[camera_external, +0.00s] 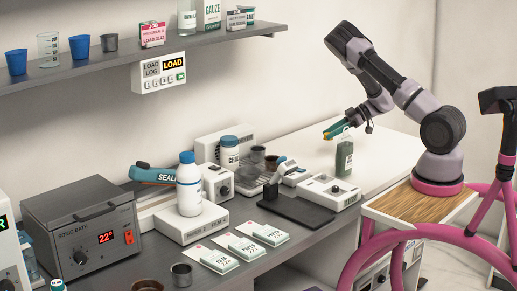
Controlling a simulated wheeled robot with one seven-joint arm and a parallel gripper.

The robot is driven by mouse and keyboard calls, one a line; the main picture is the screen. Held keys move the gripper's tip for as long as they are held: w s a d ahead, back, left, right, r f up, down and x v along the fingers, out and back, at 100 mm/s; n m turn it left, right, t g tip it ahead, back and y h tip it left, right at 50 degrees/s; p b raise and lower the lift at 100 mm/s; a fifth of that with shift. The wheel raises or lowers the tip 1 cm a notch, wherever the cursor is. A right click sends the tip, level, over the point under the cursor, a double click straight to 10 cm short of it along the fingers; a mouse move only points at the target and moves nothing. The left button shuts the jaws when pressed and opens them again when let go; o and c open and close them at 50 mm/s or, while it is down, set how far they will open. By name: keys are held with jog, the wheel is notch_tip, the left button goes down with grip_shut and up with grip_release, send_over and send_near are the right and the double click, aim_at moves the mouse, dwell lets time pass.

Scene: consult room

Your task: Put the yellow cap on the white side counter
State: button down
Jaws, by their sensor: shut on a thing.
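My gripper (335,130) reaches in from the right, with green-teal fingers pointing left and down. It is shut on a small yellow thing (327,135) at its tips, which looks like the yellow cap; the fingers hide most of it. The white side counter (391,146) spreads behind and beneath my gripper, at the right end of the dark bench. The gripper is held above its left part. A bottle with dark green contents (344,158) stands upright just below and right of the fingertips.
A white device with a knob (330,191) and a black stand (290,210) sit left of the green bottle. A white bottle with a blue cap (189,185) and a sonic bath (85,235) stand farther left. The white counter's back and right parts are clear.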

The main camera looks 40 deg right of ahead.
notch_tip(320, 180, down, 9)
jog(key=shift+f, duration=0.1)
dwell(0.3)
jog(key=shift+c, duration=2.4)
grip_release()
jog(key=v, duration=1.2)
jog(key=shift+a, duration=0.1)
